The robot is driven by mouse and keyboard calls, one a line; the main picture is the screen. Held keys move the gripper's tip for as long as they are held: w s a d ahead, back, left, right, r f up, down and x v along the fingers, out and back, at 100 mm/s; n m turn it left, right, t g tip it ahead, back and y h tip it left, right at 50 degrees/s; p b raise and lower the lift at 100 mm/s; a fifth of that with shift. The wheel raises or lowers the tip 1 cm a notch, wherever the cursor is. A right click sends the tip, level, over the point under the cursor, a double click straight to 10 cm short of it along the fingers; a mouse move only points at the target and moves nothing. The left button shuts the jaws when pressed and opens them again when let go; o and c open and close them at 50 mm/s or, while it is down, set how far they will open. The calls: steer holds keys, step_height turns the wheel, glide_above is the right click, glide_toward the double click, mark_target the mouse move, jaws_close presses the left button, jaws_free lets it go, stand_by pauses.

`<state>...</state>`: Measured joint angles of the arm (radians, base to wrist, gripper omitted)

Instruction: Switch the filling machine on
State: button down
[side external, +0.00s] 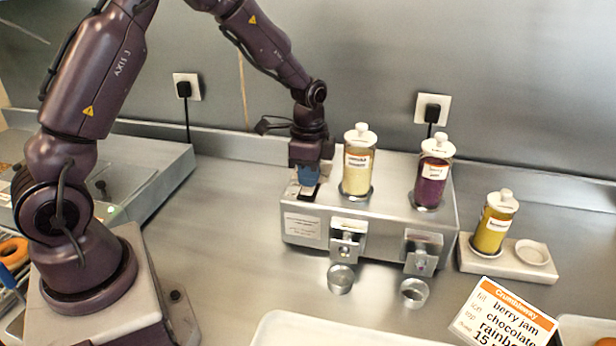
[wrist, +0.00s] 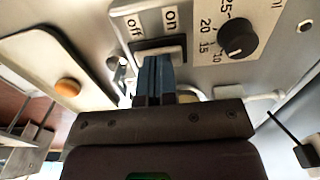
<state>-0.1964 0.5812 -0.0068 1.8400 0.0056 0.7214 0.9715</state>
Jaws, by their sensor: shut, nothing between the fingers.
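The filling machine (side external: 300,232) is a steel box against the back wall, with two lidded jars on top. My gripper (side external: 308,176) is over its left end, pointing down, with blue fingers shut and empty. The fingers hide part of the switch. I cannot tell whether they touch it or which way it is tipped. A black dial (wrist: 238,39) with numbers sits right of the switch.
A yellow jar (side external: 357,172) and a purple jar (side external: 431,180) stand on the machine, close right of my gripper. Two small metal cups (side external: 341,278) are below the spouts. Another yellow jar (side external: 492,228) stands on a holder at right. The counter left of the machine is clear.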

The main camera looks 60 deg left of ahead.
step_height(320, 180, up, 14)
stand_by(0.6)
steer(key=shift+w+a+f, duration=0.1)
steer(key=shift+w+a, duration=0.4)
steer(key=shift+w, duration=0.05)
step_height(320, 180, down, 14)
stand_by(0.5)
